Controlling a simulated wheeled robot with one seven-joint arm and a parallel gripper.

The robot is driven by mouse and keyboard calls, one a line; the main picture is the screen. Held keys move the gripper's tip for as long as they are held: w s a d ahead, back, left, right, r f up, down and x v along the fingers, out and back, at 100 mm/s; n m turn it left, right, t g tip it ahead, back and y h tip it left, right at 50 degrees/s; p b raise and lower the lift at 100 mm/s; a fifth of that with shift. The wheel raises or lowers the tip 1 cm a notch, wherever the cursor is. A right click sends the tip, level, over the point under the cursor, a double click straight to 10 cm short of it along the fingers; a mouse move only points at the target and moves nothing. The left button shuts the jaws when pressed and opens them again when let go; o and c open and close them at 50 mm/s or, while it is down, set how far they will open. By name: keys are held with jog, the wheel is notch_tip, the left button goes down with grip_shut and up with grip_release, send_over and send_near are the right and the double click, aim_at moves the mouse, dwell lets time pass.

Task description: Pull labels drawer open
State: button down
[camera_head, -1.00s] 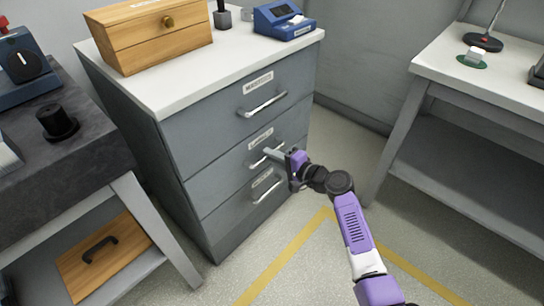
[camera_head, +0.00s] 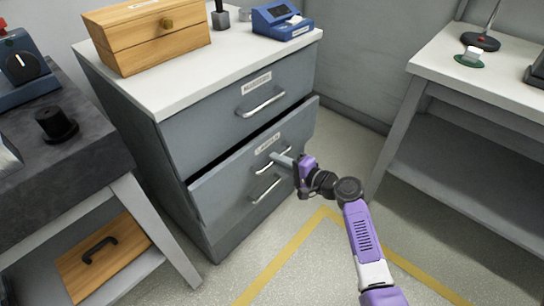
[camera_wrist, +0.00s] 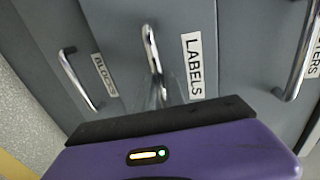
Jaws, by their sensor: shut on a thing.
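The labels drawer (camera_head: 228,192) is the middle drawer of the grey cabinet and stands partly out, with a dark gap above its front. Its white label reads LABELS in the wrist view (camera_wrist: 193,66). My gripper (camera_head: 279,158) is shut on the drawer's bar handle (camera_head: 264,164). In the wrist view the silver handle (camera_wrist: 152,48) runs down toward the fingers, which show only faintly above my purple gripper body. The exact contact on the handle is partly hidden.
The top drawer (camera_head: 225,125) is shut. The bottom drawer, labelled BLOCKS (camera_wrist: 105,74), sits below. A wooden box (camera_head: 150,40) and a blue device (camera_head: 283,22) stand on the cabinet. A white table (camera_head: 490,75) is at right, a dark bench (camera_head: 60,175) at left. Floor in front is clear.

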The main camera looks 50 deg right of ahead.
jog(key=f+p+v, duration=0.1)
jog(key=f+v, duration=0.1)
jog(key=v, duration=0.8)
jog(key=s+f+p+v, duration=0.1)
jog(key=f+v, duration=0.1)
jog(key=v, duration=0.8)
jog(key=shift+s+f, duration=0.1)
jog(key=c, duration=1.4)
grip_release()
jog(key=shift+c, duration=0.2)
jog(key=p+v, duration=0.1)
jog(key=v, duration=0.6)
jog(key=shift+s, duration=0.4)
